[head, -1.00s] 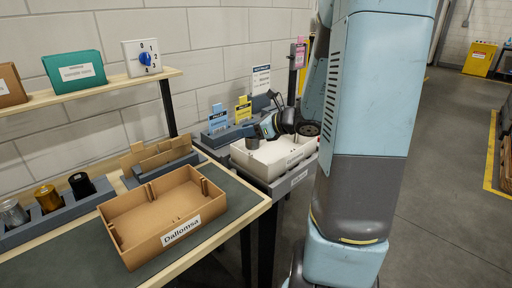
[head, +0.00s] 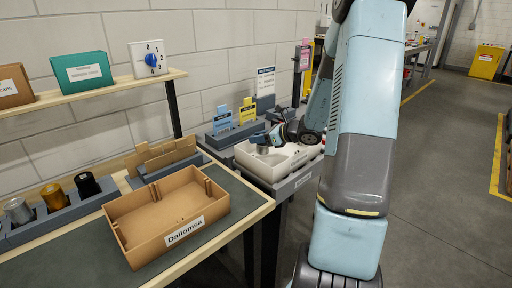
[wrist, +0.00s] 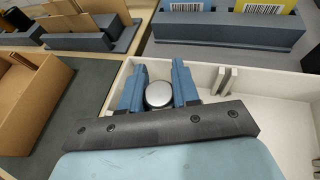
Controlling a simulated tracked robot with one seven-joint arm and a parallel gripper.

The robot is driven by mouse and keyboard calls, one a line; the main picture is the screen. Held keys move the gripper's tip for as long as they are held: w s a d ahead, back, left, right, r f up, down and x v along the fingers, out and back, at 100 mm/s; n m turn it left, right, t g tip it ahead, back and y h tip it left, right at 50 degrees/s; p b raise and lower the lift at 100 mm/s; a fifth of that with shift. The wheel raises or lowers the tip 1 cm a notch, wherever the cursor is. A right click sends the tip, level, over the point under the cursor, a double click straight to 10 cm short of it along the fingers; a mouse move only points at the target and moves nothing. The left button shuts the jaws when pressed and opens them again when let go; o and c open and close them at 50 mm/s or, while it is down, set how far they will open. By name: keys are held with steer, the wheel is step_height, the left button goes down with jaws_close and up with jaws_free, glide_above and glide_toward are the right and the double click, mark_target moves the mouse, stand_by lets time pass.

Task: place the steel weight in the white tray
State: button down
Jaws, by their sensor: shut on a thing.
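The steel weight (wrist: 160,94) is a short grey cylinder with a round top. It is between the two blue fingers of my gripper (wrist: 159,88), which are shut on it. The white tray (wrist: 222,73) surrounds the fingers in the wrist view, with a small divider at its back wall. In the head view the weight (head: 262,149) is low at the left end of the white tray (head: 291,160), below my gripper (head: 267,141). I cannot tell whether the weight's underside touches the tray floor.
A cardboard tray labelled Dallomsa (head: 128,238) stands on the bench at left. Beside it a grey rack holds a silver can (head: 18,210), a gold can (head: 53,196) and a black can (head: 87,184). A grey holder with blue and yellow cards (head: 232,133) is behind the white tray.

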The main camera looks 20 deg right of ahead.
mark_target(259, 145)
steer(key=shift+w+d+f, duration=0.15)
steer(key=shift+w+f, duration=0.1)
steer(key=shift+f, duration=1.65)
steer(key=c, duration=0.8)
jaws_free()
